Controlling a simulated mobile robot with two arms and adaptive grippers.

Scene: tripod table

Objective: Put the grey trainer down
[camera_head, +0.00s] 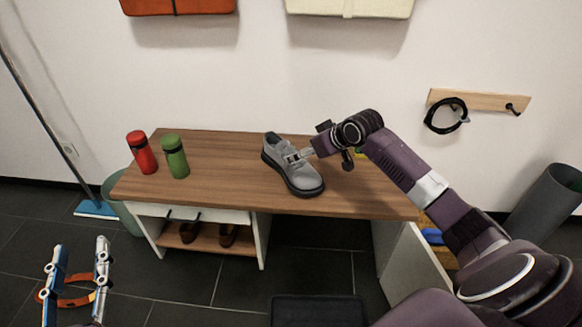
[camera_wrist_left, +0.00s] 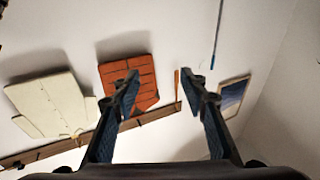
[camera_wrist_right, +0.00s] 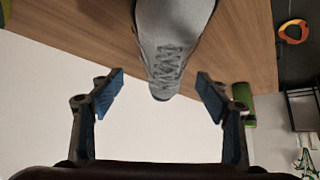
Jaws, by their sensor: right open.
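The grey trainer (camera_head: 293,166) stands on the wooden bench top (camera_head: 225,175), sole down, its dark sole towards the front edge. My right gripper (camera_head: 301,153) is at the trainer's right side. In the right wrist view the trainer (camera_wrist_right: 172,35) shows its laces just beyond the open fingers (camera_wrist_right: 160,76), with a gap to each finger. My left gripper (camera_head: 78,268) is open and empty, low at the left, away from the bench.
A red bottle (camera_head: 142,153) and a green bottle (camera_head: 175,157) stand at the bench's left end. Brown shoes (camera_head: 226,235) lie on the shelf below. A wall rack (camera_head: 480,100) holds a black loop; a grey bin (camera_head: 546,203) stands at right. The bench's front middle is clear.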

